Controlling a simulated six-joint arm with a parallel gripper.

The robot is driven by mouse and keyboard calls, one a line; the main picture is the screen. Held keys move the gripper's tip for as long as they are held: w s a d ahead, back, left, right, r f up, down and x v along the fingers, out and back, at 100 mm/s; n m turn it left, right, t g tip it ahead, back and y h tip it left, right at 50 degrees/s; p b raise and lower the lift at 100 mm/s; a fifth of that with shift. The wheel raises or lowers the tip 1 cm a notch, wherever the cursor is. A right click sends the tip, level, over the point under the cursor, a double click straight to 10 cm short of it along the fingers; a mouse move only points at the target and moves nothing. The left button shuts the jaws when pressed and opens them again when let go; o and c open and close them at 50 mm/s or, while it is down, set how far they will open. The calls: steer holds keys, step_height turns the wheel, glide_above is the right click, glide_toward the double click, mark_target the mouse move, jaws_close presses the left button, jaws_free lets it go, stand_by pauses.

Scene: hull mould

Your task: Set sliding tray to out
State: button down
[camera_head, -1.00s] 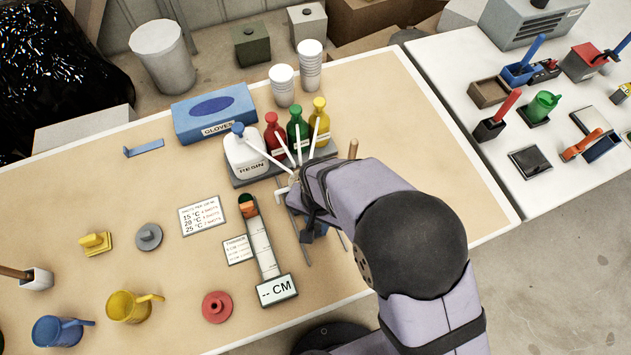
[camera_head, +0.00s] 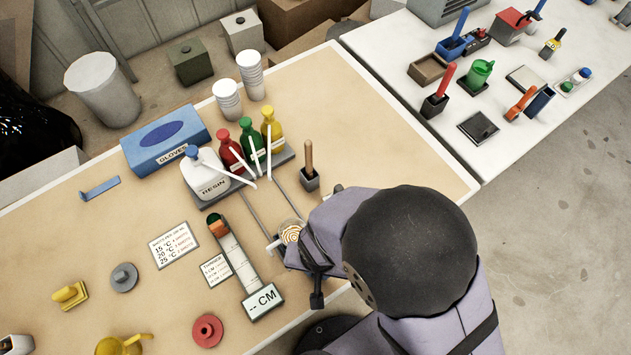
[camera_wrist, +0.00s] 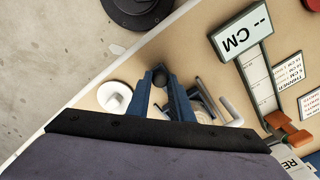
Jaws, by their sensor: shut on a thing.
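The sliding tray runs on two thin grey rails (camera_head: 257,212) in front of the bottle stand. Its pale edge (camera_head: 273,244) shows near the front end of the rails, away from the bottles; the rest is mostly hidden by my arm. A round piece with an orange and white spiral (camera_head: 291,233) shows at the tray, beside my gripper. In the wrist view my gripper (camera_wrist: 161,78) has its blue fingers closed around a small dark knob, which looks like the tray's handle. In the head view my arm hides the fingertips.
The bottle stand (camera_head: 236,184) is behind the rails. A wooden-handled tool in a grey holder (camera_head: 309,180) stands to the right, the CM gauge (camera_head: 262,301) to the left. The white table (camera_head: 545,110) is beyond at right.

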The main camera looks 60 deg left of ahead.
steer(key=c, duration=1.6)
jaws_free()
steer(key=shift+d, duration=0.4)
steer(key=shift+o, duration=0.2)
steer(key=shift+a, duration=0.2)
steer(key=shift+r, duration=0.45)
steer(key=shift+d+r+b, duration=0.1)
steer(key=shift+r+b, duration=0.3)
steer(key=shift+r, duration=2.8)
